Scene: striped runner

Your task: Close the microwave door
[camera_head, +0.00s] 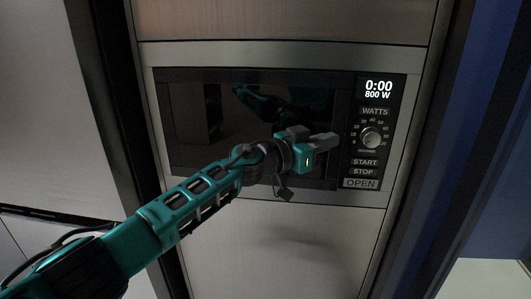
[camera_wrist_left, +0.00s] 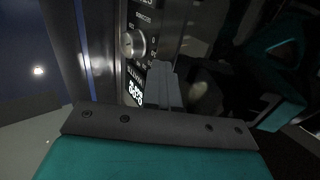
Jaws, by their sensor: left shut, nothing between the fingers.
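The microwave (camera_head: 385,195) is built into a tall cabinet, with a steel frame and a dark glass door (camera_head: 215,110). The door looks flush with the frame in the head view. My left gripper (camera_head: 328,142) is shut and empty, in front of the right part of the door beside the control panel. I cannot tell whether its fingertips touch the door. In the left wrist view the shut fingers (camera_wrist_left: 163,85) point at the dark door next to the panel. The panel (camera_head: 372,135) has a display reading 0:00 and 800 W, a round knob and buttons. My right gripper is not in view.
Wood-look cabinet panels lie above (camera_head: 280,22) and below (camera_head: 290,235) the microwave. A dark vertical gap runs on each side of the cabinet. A blue wall (camera_head: 500,150) stands at the right. A pale cabinet (camera_head: 50,110) is at the left.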

